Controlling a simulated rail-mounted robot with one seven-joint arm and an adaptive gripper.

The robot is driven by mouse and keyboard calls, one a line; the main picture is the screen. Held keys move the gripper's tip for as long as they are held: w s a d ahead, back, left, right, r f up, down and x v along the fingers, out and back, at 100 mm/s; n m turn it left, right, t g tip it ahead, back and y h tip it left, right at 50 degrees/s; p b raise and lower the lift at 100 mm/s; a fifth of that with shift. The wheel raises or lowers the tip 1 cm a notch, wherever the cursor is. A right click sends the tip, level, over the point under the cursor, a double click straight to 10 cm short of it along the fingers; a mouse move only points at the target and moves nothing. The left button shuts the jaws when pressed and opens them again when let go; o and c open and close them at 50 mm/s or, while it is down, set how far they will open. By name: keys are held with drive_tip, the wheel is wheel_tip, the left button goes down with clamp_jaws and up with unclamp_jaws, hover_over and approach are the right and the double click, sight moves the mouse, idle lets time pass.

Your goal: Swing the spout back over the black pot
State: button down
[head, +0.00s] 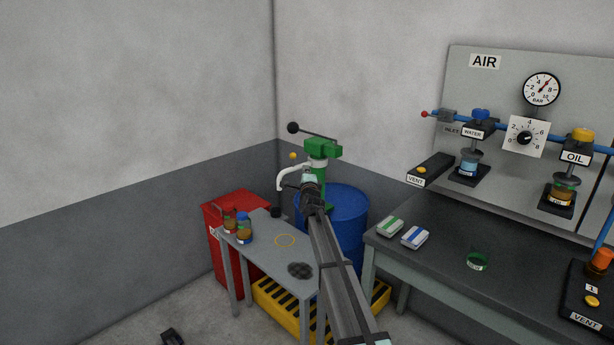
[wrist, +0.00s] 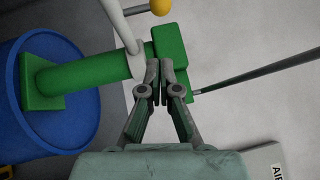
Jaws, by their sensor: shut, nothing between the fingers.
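The white spout (head: 290,171) curves out from the green hand pump (head: 322,149), its end hanging over the back of the small grey table. The black pot (head: 275,212) is small and sits at the table's back edge, a little below the spout end in the head view. I cannot tell whether they line up in depth. My gripper (head: 309,180) is in front of the pump column. In the wrist view my gripper (wrist: 160,66) is shut and empty, its fingertips close to the spout (wrist: 118,24) and pump head (wrist: 170,45). Contact is unclear.
The pump stands on a blue drum (head: 347,205). A yellow ball (head: 292,155) shows near the spout.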

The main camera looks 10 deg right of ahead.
sight(295, 170)
drive_tip(key=w+a+r+p, duration=0.1)
drive_tip(key=w+a+p, duration=0.1)
drive_tip(key=w, duration=0.4)
drive_tip(key=shift+w+a+p, duration=0.15)
drive_tip(key=shift+w+p, duration=0.1)
drive_tip(key=shift+p, duration=0.1)
drive_tip(key=shift+w+a+r, duration=0.1)
